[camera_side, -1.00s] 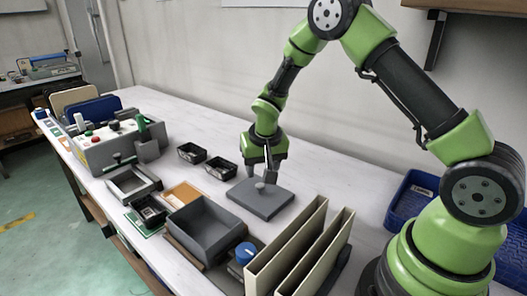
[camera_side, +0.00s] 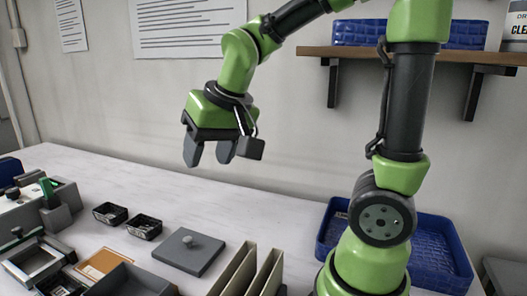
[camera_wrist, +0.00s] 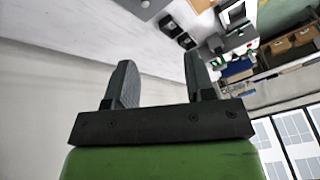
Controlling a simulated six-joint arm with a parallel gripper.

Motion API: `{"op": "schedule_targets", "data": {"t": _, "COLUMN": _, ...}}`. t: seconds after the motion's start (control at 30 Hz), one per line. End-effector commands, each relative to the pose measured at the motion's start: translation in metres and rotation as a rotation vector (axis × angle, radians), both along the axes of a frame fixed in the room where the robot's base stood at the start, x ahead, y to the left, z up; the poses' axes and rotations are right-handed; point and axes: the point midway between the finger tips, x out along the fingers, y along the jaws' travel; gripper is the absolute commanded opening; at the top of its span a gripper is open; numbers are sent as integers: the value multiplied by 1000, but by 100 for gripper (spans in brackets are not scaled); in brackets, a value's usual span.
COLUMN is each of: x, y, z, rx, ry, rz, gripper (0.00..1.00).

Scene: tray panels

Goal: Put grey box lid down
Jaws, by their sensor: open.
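The grey box lid (camera_side: 180,255) is a flat dark grey plate with a small round knob (camera_side: 190,241) on top. It lies flat on the white table, right of the two small black trays. The open grey box (camera_side: 130,281) stands in front of it, partly cut off by the bottom edge of the side view. My gripper (camera_side: 208,160) is high above the table, well clear of the lid, with its fingers apart and nothing between them. The wrist view shows the two open fingers (camera_wrist: 160,85).
Two small black trays (camera_side: 110,214) (camera_side: 144,227) sit left of the lid. Upright beige panels (camera_side: 250,272) stand to its right. A blue tray (camera_side: 432,255) is at the right, and a wall shelf (camera_side: 400,54) holds another blue tray. The table behind the lid is clear.

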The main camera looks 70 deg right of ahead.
Motion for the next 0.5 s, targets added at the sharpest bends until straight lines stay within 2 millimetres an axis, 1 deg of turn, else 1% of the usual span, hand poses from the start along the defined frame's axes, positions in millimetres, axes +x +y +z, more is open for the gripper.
{"op": "schedule_targets", "data": {"t": 0.03, "x": -19, "y": 6, "z": 13, "rx": 16, "ry": -42, "rz": 21, "gripper": 49}}
{"op": "schedule_targets", "data": {"t": 0.1, "x": -44, "y": 14, "z": 22, "rx": 40, "ry": -82, "rz": 55, "gripper": 49}}
{"op": "schedule_targets", "data": {"t": 0.2, "x": -73, "y": 25, "z": 29, "rx": 70, "ry": -134, "rz": 101, "gripper": 49}}
{"op": "schedule_targets", "data": {"t": 0.33, "x": -99, "y": 33, "z": 31, "rx": 96, "ry": -184, "rz": 147, "gripper": 49}}
{"op": "schedule_targets", "data": {"t": 0.4, "x": -107, "y": 36, "z": 30, "rx": 107, "ry": -198, "rz": 163, "gripper": 49}}
{"op": "schedule_targets", "data": {"t": 0.5, "x": -112, "y": 38, "z": 30, "rx": 112, "ry": -208, "rz": 175, "gripper": 49}}
